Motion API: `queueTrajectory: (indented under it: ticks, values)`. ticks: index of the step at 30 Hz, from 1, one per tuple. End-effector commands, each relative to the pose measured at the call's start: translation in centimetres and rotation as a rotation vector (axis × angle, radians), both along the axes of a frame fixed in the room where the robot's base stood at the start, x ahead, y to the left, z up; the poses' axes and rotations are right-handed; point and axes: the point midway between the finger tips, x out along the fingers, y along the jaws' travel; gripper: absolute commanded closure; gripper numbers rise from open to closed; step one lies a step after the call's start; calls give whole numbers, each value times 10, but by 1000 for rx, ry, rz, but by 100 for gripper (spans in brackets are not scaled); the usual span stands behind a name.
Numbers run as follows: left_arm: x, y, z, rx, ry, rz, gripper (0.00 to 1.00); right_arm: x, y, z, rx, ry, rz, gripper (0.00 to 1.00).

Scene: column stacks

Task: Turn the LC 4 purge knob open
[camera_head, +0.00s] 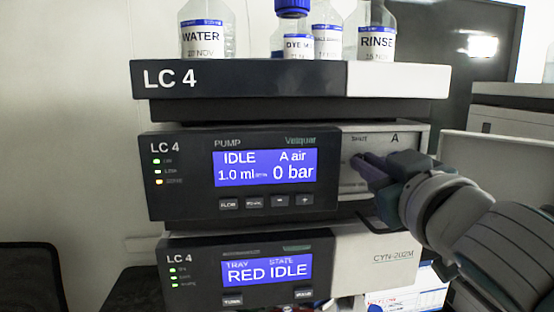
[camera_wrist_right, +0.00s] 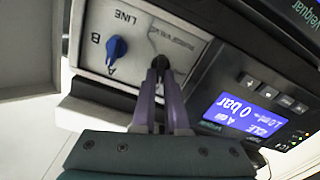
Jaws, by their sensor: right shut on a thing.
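The LC 4 pump module (camera_head: 240,215) faces me, with its screen reading IDLE, A air, 1.0 ml and 0 bar. My right gripper (camera_head: 362,165) reaches in from the right to the pale panel beside that screen. In the right wrist view its purple fingers (camera_wrist_right: 160,66) are closed together at the panel's purge valve label, shut on the purge knob. The knob itself is mostly hidden by the fingertips, so its angle cannot be told. My left gripper is in neither view.
A blue line selector knob (camera_wrist_right: 116,46) sits beside the fingers, near the A and B marks. Bottles, including WATER (camera_head: 203,37) and RINSE (camera_head: 376,41), stand on the top tray (camera_head: 240,80). A tray module (camera_head: 200,291) reading RED IDLE is below.

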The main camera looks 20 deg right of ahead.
Motion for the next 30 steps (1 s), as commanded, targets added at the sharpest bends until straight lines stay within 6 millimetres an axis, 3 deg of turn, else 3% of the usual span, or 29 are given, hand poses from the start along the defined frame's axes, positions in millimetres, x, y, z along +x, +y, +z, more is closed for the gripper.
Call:
queueTrajectory:
  ticks: [30]
  values:
    - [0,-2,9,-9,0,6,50,2,6,-4,-925,219,4,100]
